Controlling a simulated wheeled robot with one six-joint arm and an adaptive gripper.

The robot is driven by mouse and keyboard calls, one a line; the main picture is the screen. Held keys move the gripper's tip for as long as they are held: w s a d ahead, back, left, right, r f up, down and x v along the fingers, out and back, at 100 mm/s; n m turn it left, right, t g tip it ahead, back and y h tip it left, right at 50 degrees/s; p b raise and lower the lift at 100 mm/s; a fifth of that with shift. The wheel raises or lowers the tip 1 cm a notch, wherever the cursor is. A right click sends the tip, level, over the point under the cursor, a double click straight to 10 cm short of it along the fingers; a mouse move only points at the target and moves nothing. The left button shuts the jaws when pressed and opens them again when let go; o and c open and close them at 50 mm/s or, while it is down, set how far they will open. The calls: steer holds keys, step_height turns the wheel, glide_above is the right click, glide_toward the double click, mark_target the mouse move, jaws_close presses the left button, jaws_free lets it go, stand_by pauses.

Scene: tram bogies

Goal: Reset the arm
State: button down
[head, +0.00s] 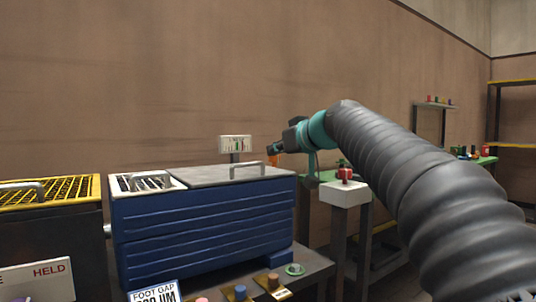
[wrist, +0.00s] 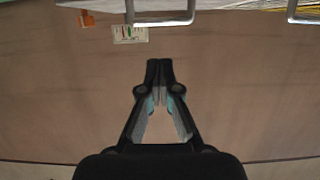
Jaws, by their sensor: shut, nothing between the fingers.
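My arm reaches from the right of the head view toward the wall, above and right of a blue cabinet (head: 205,225). My gripper (head: 272,149) shows small and dark at its end. In the wrist view my gripper (wrist: 159,64) is shut, its fingertips together with nothing between them. The wall (wrist: 235,85) fills most of the view behind the fingers. The gripper appears clear of the cabinet and touches nothing that I can see.
The cabinet has a grey lid with a handle (head: 262,165). A small sign (head: 235,144) stands behind it. A yellow-grated bin (head: 50,190) is at the left. A white-topped post (head: 345,194) bears a red object. A bench (head: 315,262) carries small coloured pieces in front.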

steer(key=s+d+f+m+g+h+p, duration=0.1)
steer(key=s+d+f+m+g+h, duration=0.2)
steer(key=f, duration=0.7)
steer(key=s+d+f+m+g+h, duration=0.15)
steer(key=s+f, duration=0.35)
steer(key=f, duration=0.5)
steer(key=s+d+f+h+p, duration=0.1)
steer(key=s+d+f, duration=0.2)
steer(key=s, duration=0.6)
steer(key=s+d+f+m+g+h+p, duration=0.1)
steer(key=s+f, duration=0.4)
steer(key=s, duration=0.5)
steer(key=s+d+f+m+g+h+p, duration=0.1)
steer(key=s+d+f+p, duration=0.2)
steer(key=s, duration=0.7)
steer(key=shift+d+f+h, duration=0.35)
steer(key=shift+d+f, duration=0.35)
steer(key=shift+d, duration=0.5)
